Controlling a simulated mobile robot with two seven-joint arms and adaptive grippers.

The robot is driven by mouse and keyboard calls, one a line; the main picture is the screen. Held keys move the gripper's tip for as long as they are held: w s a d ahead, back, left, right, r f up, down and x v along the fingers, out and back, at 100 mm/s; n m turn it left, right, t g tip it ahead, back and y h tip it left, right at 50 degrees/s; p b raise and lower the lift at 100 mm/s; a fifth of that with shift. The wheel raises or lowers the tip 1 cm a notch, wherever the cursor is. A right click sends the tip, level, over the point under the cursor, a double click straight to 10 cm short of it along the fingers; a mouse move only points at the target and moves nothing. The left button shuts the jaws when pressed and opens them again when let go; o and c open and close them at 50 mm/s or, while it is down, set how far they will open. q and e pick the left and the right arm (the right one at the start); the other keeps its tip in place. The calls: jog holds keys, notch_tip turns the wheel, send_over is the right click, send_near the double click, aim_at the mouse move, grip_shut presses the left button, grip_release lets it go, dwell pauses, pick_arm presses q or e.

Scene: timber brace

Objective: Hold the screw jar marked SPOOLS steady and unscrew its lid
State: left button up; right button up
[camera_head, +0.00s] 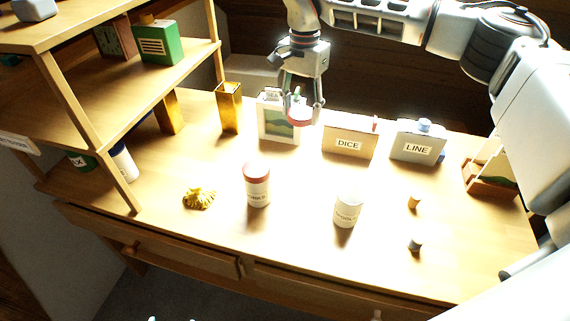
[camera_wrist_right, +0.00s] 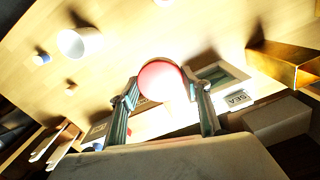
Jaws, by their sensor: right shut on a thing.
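My right gripper (camera_head: 301,106) is shut on a round red lid (camera_head: 300,117), held up in front of a picture-fronted box at the back of the table. The lid also shows between the fingers in the right wrist view (camera_wrist_right: 160,80). A white jar (camera_head: 347,211) stands upright at the front middle of the table, with no coloured lid on it; its small label looks like SPOOLS but is blurred. It also shows in the wrist view (camera_wrist_right: 80,42). A second jar (camera_head: 257,187), with a red-brown lid on, stands to its left. My left gripper is not in view.
At the back stand the picture-fronted box (camera_head: 279,124), the DICE box (camera_head: 348,144) and the LINE box (camera_head: 417,147). A gold container (camera_head: 229,108) stands left. A yellow heap (camera_head: 199,197) and two small pieces (camera_head: 414,202) lie in front. Shelves (camera_head: 130,110) bound the left.

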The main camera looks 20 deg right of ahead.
aim_at(298, 171)
notch_tip(298, 171, down, 20)
jog(key=shift+r+b, duration=0.2)
jog(key=shift+b, duration=0.45)
jog(key=shift+f, duration=0.2)
jog(key=o, duration=1.2)
jog(key=shift+o, duration=0.2)
jog(key=shift+r, duration=0.1)
notch_tip(298, 171, up, 12)
jog(key=shift+p, duration=0.4)
